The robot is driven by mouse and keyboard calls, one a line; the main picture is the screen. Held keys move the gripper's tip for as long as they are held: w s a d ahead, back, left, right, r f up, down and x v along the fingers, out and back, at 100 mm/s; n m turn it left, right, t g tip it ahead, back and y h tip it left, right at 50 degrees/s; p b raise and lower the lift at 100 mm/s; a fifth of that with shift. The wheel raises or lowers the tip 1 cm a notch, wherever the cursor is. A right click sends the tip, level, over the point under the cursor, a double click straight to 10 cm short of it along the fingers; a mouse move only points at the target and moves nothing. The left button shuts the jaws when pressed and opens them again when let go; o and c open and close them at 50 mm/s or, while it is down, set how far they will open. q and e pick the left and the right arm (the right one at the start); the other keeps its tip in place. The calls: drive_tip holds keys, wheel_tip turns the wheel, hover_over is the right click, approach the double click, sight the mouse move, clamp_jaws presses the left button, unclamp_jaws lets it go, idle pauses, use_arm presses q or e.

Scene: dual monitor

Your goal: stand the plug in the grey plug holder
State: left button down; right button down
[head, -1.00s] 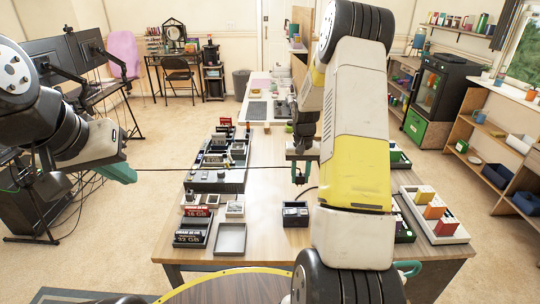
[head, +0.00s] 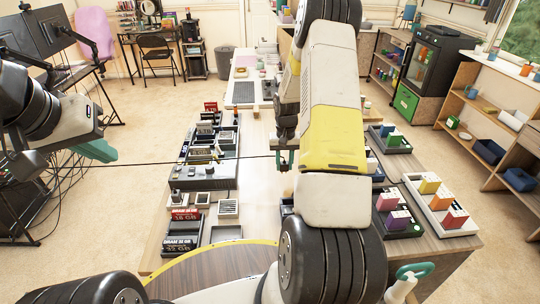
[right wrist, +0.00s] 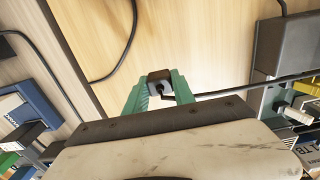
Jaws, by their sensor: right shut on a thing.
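My right gripper (head: 284,160) hangs above the middle of the table. In the right wrist view its green fingers (right wrist: 160,92) are shut on the plug (right wrist: 160,77), a small piece with a dark brown end and a pale, dark-centred face. The plug is too small to make out in the head view. I cannot identify the grey plug holder with certainty. A small dark box (head: 287,208) near the table's front is mostly hidden by my right arm. My left gripper (head: 95,151) is off the table's left side, away from everything; its opening is unclear.
A grey panel box (head: 205,176) and several parts trays stand on the table's left. Memory boxes (head: 181,245) and a shallow grey tray (head: 226,233) are at the front left. A white tray of coloured blocks (head: 440,200) is right. A black cable (head: 255,157) crosses the table.

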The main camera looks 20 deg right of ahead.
sight(284, 170)
drive_tip(key=shift+f, duration=1.6)
drive_tip(key=c, duration=1.1)
unclamp_jaws()
drive_tip(key=shift+f, duration=0.1)
drive_tip(key=shift+o, duration=0.2)
